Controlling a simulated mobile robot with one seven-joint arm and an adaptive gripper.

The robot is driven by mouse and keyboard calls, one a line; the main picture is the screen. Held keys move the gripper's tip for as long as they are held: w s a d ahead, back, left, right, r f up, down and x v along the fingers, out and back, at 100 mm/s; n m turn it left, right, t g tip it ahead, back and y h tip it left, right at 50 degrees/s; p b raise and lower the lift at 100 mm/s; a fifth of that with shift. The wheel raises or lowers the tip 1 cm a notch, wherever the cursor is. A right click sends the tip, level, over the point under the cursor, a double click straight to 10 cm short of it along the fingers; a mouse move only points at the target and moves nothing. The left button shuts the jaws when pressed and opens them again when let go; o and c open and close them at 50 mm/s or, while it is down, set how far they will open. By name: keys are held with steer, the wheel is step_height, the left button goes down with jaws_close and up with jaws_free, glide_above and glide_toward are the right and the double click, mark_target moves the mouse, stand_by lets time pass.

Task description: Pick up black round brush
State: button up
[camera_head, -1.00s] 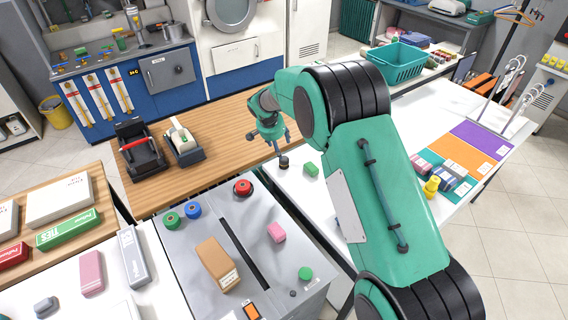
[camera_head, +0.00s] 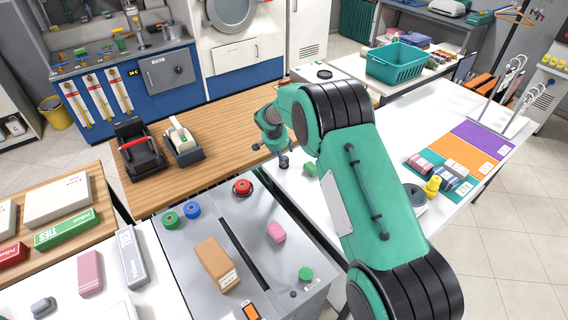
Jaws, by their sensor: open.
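The black round brush (camera_head: 283,162) appears as a small dark round thing near the left edge of the white table. It is small and partly covered by my gripper in this view. My gripper (camera_head: 271,149) is open, pointing down just above and around the left of the brush. One finger overlaps the brush in the picture; I cannot tell whether they touch. A green block (camera_head: 310,169) lies just right of the brush, partly beside my arm.
The white table (camera_head: 425,120) carries purple, orange and teal mats with several small blocks and a yellow item (camera_head: 432,186). A grey counter (camera_head: 190,240) with a red roll (camera_head: 242,187) stands in front. A teal basket (camera_head: 396,64) stands behind.

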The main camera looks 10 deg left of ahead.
steer(key=shift+f, duration=0.1)
steer(key=shift+b+x, duration=0.6)
steer(key=shift+x, duration=1.9)
steer(key=shift+c, duration=0.2)
steer(key=c, duration=1.1)
